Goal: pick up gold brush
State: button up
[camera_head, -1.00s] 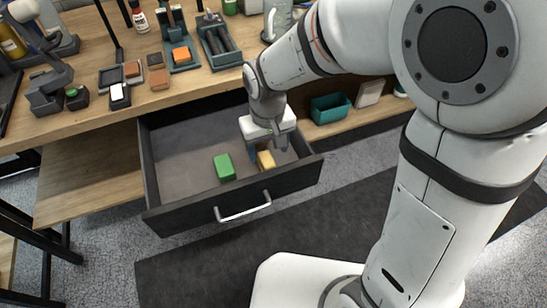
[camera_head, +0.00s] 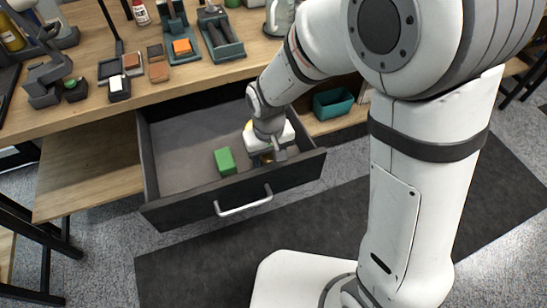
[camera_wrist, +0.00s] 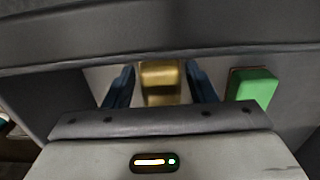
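The gold brush (camera_wrist: 161,82) lies in the open drawer (camera_head: 190,135). In the wrist view it sits between the two dark blue fingers of my gripper (camera_wrist: 160,85), with a gap on each side. The gripper is open and points down into the right part of the drawer. In the head view my gripper (camera_head: 268,157) hides nearly all of the brush. I cannot tell how far down the fingertips reach beside it.
A green block (camera_head: 225,161) lies left of my gripper in the drawer and shows at right in the wrist view (camera_wrist: 252,88). The drawer's front wall with its handle (camera_head: 243,203) is close. The drawer's left part is clear.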

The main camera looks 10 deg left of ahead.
jog(key=c, duration=0.8)
notch_tip(320, 180, up, 10)
jog(key=shift+r+p, duration=0.1)
jog(key=shift+p, duration=0.95)
jog(key=o, duration=0.4)
jog(key=c, duration=0.3)
